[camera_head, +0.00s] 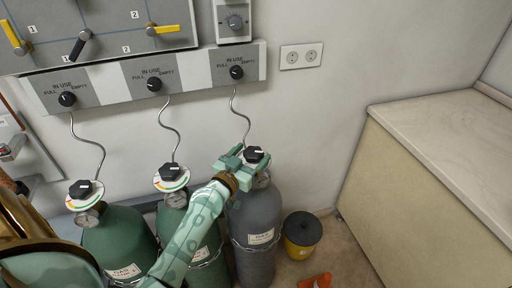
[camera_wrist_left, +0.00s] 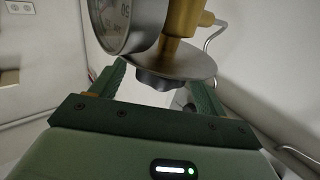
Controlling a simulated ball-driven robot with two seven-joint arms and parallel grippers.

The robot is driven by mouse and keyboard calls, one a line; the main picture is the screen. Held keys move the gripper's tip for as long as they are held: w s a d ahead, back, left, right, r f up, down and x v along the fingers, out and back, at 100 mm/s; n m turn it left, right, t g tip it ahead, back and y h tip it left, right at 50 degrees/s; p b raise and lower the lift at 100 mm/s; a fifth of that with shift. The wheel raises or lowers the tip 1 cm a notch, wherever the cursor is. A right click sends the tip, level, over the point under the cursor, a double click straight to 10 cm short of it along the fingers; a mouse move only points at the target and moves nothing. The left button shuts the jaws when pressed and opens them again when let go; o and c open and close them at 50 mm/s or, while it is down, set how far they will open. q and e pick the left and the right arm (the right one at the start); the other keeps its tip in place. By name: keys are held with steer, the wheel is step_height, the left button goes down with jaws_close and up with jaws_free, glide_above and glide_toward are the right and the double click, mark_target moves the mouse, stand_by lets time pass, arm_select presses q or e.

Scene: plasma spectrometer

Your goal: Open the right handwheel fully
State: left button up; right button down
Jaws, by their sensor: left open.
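The right handwheel (camera_head: 253,154) is a black knob with a white pointer mark on top of the grey gas cylinder (camera_head: 256,215). My left gripper (camera_head: 243,159) is at this handwheel, with its green fingers open around it. In the left wrist view the dark, lobed handwheel (camera_wrist_left: 165,82) sits between the two open fingers of the gripper (camera_wrist_left: 160,84), beneath a round metal disc (camera_wrist_left: 170,62). I cannot tell whether the fingers touch it. My right gripper is in neither view.
Two green cylinders with black handwheels, the middle (camera_head: 174,172) and left (camera_head: 84,189), stand to the left. Thin pipes run up to the "IN USE" panel (camera_head: 195,77). A black and yellow bucket (camera_head: 302,233) and an orange object (camera_head: 316,281) are at right, before a counter (camera_head: 440,125).

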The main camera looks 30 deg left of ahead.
mark_target(256, 148)
arm_select(q)
steer(key=shift+w, duration=1.8)
steer(key=shift+c, duration=0.3)
steer(key=c, duration=0.9)
steer(key=shift+a+r+n+y+p, duration=0.15)
steer(key=shift+n+y+p, duration=0.35)
steer(key=shift+y, duration=0.3)
steer(key=shift+y+p, duration=0.3)
steer(key=shift+p, duration=0.05)
steer(key=shift+n, duration=0.3)
steer(key=o, duration=1)
steer(key=shift+c, duration=0.2)
